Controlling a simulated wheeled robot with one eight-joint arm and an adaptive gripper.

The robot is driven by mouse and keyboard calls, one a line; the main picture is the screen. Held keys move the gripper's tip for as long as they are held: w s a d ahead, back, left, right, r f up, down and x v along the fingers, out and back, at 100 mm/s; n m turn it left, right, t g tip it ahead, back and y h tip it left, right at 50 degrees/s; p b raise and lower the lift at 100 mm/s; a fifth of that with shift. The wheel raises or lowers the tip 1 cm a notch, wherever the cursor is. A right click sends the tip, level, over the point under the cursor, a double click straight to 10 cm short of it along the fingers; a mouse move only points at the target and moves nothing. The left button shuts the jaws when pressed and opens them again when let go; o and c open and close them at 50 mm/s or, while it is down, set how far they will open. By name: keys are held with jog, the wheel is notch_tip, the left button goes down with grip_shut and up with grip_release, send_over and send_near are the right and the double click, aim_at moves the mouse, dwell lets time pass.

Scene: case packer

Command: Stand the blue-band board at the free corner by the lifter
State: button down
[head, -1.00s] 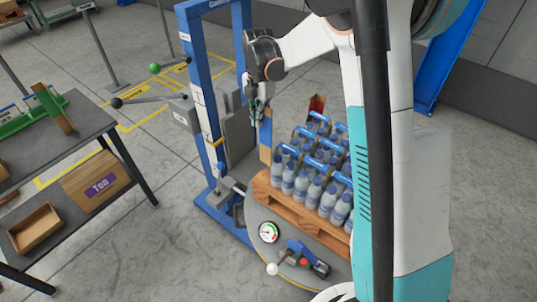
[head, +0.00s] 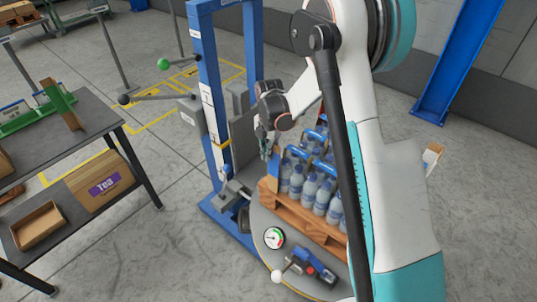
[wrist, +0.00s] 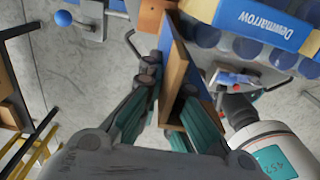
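My gripper (head: 268,148) is shut on the blue-band board (head: 273,168), at the left end of the bottle stack on the lifter side. The stack of blue-capped bottles (head: 320,190) stands on a wooden pallet (head: 300,216). The blue lifter (head: 213,125) rises just left and behind.
A round grey platform with a gauge (head: 274,238) and a blue-and-red tool (head: 308,265) lies in front of the pallet. A grey table (head: 85,125) with a green rack stands left; a Tea box (head: 103,187) sits on its lower shelf. Another board (head: 432,157) shows right of my arm.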

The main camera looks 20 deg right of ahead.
jog(key=c, duration=1.8)
grip_release()
jog(key=shift+f, duration=0.15)
notch_tip(320, 180, up, 12)
jog(key=p, duration=0.3)
jog(key=shift+r, duration=0.2)
jog(key=s+r+m+t, duration=0.2)
jog(key=s+r+m, duration=0.5)
jog(key=r, duration=0.3)
jog(key=s+r+m+t, duration=0.2)
jog(key=s+r+m, duration=0.1)
jog(key=s+m, duration=0.6)
jog(key=s+r+m+t, duration=0.3)
jog(key=s+m, duration=0.5)
jog(key=s, duration=0.5)
jog(key=shift+s+m, duration=0.25)
jog(key=shift+m, duration=0.15)
